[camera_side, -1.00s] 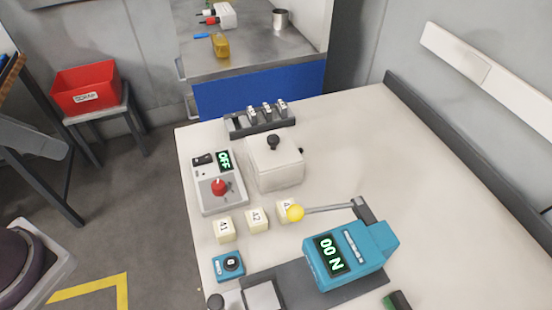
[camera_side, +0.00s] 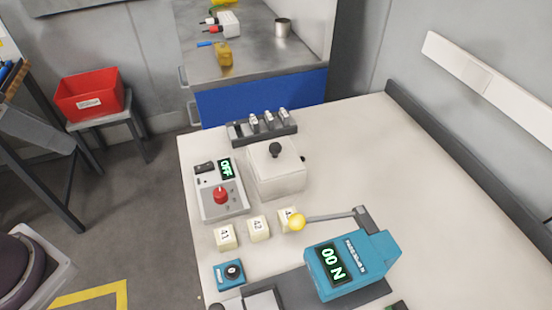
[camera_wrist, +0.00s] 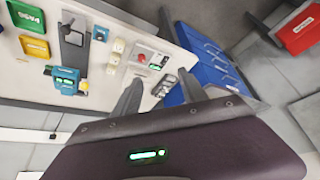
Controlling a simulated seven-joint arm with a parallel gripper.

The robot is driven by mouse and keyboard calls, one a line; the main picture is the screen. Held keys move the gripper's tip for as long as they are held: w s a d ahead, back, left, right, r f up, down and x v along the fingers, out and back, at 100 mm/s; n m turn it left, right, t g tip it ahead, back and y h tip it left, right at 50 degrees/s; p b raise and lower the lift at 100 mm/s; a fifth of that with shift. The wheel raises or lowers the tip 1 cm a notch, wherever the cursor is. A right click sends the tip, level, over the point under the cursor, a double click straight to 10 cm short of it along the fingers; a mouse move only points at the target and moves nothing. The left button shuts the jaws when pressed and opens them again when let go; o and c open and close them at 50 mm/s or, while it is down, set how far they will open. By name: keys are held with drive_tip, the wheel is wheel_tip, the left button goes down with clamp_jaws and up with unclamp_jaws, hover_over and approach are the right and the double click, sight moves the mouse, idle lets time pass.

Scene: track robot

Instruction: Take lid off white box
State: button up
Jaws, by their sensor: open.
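The white box (camera_side: 277,180) stands on the pale table in the side view. Its white lid (camera_side: 260,156) with a black round knob (camera_side: 275,149) sits on top and looks closed. My gripper (camera_wrist: 160,80) shows in the wrist view with its two grey fingers spread apart, open, with nothing visible held between them. The fingers point toward the table. My gripper's fingers do not show in the side view.
A control box reading OFF with a red knob (camera_side: 220,193) stands left of the white box. A dark rack (camera_side: 262,124) is behind it. Numbered cubes (camera_side: 259,228) and a yellow-ended lever (camera_side: 297,222) are in front. The table to the right (camera_side: 365,150) is clear.

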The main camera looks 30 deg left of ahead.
drive_tip(key=w+d+r+m+g+h, duration=0.1)
drive_tip(key=w+d+r+m+g, duration=0.2)
drive_tip(key=w, duration=0.7)
drive_tip(key=m+g+y, duration=0.1)
drive_tip(key=m+g, duration=0.1)
drive_tip(key=m, duration=1.2)
hover_over(275, 146)
wheel_tip(275, 146, down, 19)
drive_tip(key=shift+w+f, duration=0.1)
drive_tip(key=shift+w, duration=0.05)
wheel_tip(275, 146, down, 6)
drive_tip(key=shift+f, duration=0.55)
clamp_jaws()
